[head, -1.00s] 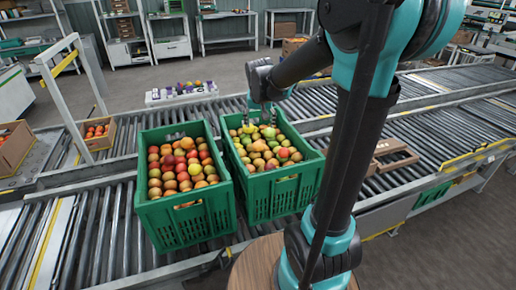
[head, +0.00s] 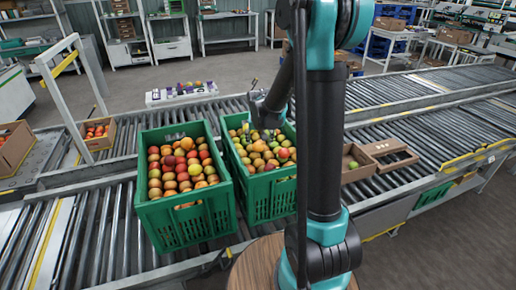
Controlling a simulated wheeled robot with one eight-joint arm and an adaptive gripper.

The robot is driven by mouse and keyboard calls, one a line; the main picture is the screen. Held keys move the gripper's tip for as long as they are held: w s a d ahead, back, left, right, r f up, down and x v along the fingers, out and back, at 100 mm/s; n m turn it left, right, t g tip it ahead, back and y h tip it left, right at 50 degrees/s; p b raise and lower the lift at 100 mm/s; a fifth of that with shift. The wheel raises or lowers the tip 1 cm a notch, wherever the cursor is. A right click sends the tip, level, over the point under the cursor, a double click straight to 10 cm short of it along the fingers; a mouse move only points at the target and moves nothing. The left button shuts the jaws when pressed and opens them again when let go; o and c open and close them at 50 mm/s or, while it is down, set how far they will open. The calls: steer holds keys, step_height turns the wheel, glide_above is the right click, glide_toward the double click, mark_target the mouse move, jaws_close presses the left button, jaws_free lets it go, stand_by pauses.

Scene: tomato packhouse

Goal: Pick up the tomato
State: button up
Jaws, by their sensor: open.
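Tomatoes in red, orange and yellow-green (head: 262,155) fill the right green crate (head: 270,197). More tomatoes (head: 180,168) fill the left green crate (head: 185,226) beside it. Which single tomato is meant, I cannot tell. My gripper (head: 256,133) is small in view, open, over the back part of the right crate, close above the tomatoes. My arm hides the right crate's right side. Whether the fingers touch any fruit is too small to tell.
Both crates stand on a roller conveyor (head: 100,235). A cardboard box (head: 357,163) with a tomato in it stands to the right, next to an open carton (head: 389,153). A small box of tomatoes (head: 97,133) is at left. Rollers farther right are clear.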

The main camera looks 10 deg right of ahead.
mark_target(258, 144)
steer(key=shift+a+x, duration=0.15)
steer(key=shift+x, duration=1.1)
steer(key=shift+a+x, duration=0.15)
steer(key=shift+x, duration=1.15)
steer(key=shift+w, duration=0.1)
steer(key=shift+r, duration=0.1)
steer(key=c, duration=0.9)
